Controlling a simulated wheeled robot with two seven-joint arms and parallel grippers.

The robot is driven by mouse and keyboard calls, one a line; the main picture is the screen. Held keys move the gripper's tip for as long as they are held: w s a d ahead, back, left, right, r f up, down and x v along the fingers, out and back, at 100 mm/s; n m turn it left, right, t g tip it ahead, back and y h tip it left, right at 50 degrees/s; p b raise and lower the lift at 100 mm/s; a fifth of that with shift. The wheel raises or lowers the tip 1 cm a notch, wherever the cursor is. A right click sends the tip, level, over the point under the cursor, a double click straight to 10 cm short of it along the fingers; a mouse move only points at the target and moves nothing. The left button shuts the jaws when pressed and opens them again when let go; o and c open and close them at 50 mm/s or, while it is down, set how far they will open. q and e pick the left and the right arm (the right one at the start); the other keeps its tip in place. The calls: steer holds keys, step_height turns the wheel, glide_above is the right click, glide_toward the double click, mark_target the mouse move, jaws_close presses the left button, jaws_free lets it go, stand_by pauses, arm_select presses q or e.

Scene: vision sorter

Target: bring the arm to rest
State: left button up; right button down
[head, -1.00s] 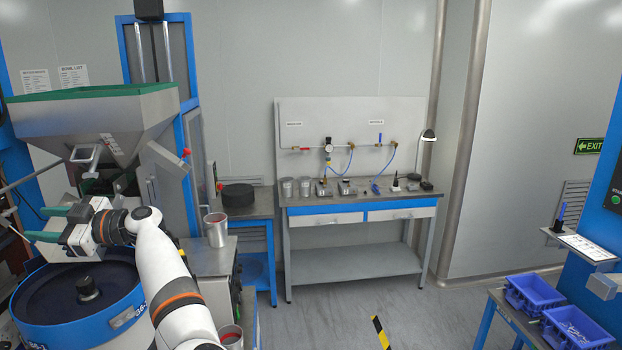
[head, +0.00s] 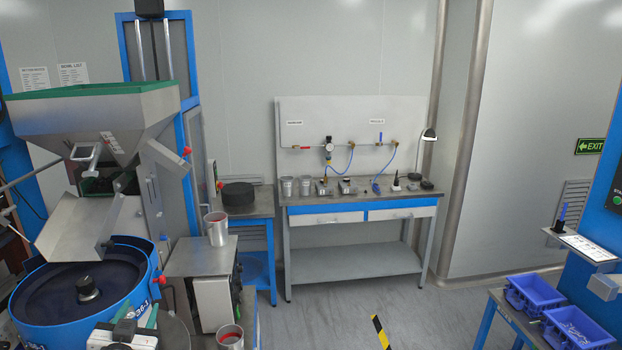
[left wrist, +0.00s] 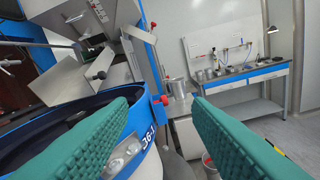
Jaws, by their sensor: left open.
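My left gripper (head: 136,326) is low at the bottom left of the head view, in front of the blue bowl feeder (head: 85,290). In the left wrist view its two green ribbed fingers (left wrist: 165,135) are wide apart with nothing between them. Most of my left arm is out of the head view. My right gripper is not in view.
A steel hopper (head: 95,125) stands above the bowl. A metal cup (head: 216,229) stands on a steel cabinet, and another cup (head: 230,338) is lower down. A workbench (head: 360,205) is at the back. Blue bins (head: 535,292) are at the right. The middle floor is clear.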

arm_select(q)
steer(key=s+d+f+m+g+h, duration=0.25)
steer(key=s+d+f+g, duration=0.55)
steer(key=s+f, duration=0.5)
steer(key=s+d+f+n+g, duration=0.1)
steer(key=s+d+f+g, duration=0.2)
steer(key=s, duration=0.7)
steer(key=s+d+f+n+g, duration=0.1)
steer(key=s+d+f+g, duration=0.15)
steer(key=s, duration=0.65)
step_height(320, 180, down, 32)
steer(key=s+g+b, duration=0.1)
steer(key=g+b, duration=0.1)
steer(key=b, duration=0.6)
steer(key=s+a+f+b, duration=0.1)
steer(key=s+f+b, duration=0.2)
steer(key=s+f, duration=0.5)
steer(key=s+a+f+b, duration=0.1)
steer(key=s+f+b, duration=0.2)
steer(key=s+f, duration=0.6)
step_height(320, 180, down, 8)
steer(key=shift+s+a+r+m+g, duration=0.15)
steer(key=shift+a+m+g, duration=0.05)
steer(key=shift+m+g, duration=0.25)
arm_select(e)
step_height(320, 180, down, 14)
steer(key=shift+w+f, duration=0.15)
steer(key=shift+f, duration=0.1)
